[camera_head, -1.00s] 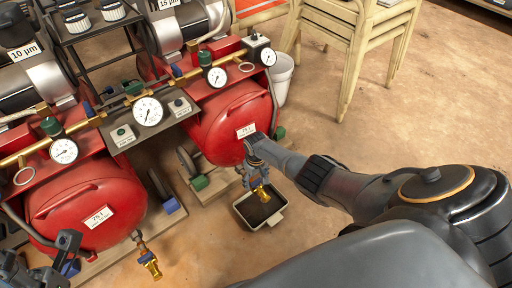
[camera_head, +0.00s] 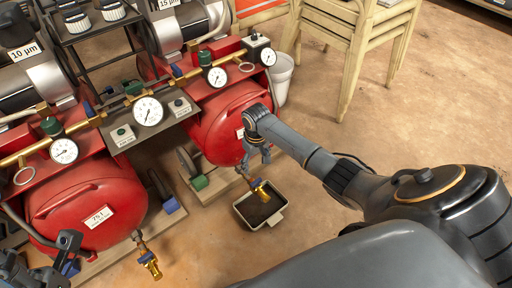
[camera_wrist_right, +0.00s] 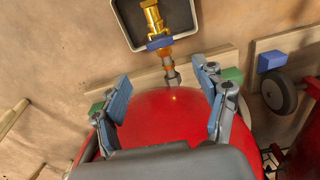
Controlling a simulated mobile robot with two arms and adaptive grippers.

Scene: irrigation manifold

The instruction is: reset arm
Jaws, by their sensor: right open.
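My right gripper (camera_head: 256,156) is in front of the right red tank (camera_head: 218,122) in the head view. In the right wrist view the right gripper (camera_wrist_right: 165,98) is open and empty, its two blue-padded fingers spread over the red tank (camera_wrist_right: 165,115). A brass drain valve (camera_head: 259,187) hangs below the gripper, apart from it; the valve (camera_wrist_right: 153,22) also shows beyond the fingertips in the wrist view. My left gripper (camera_head: 66,252) shows only partly at the lower left edge, and its jaws are unclear.
A drain tray (camera_head: 261,209) stands on the floor under the valve. The left red tank (camera_head: 85,200) has its own brass valve (camera_head: 149,262). A brass pipe with gauges (camera_head: 148,111) runs above the tanks. Stacked chairs (camera_head: 350,60) and a white bucket (camera_head: 283,75) stand behind. Floor at right is clear.

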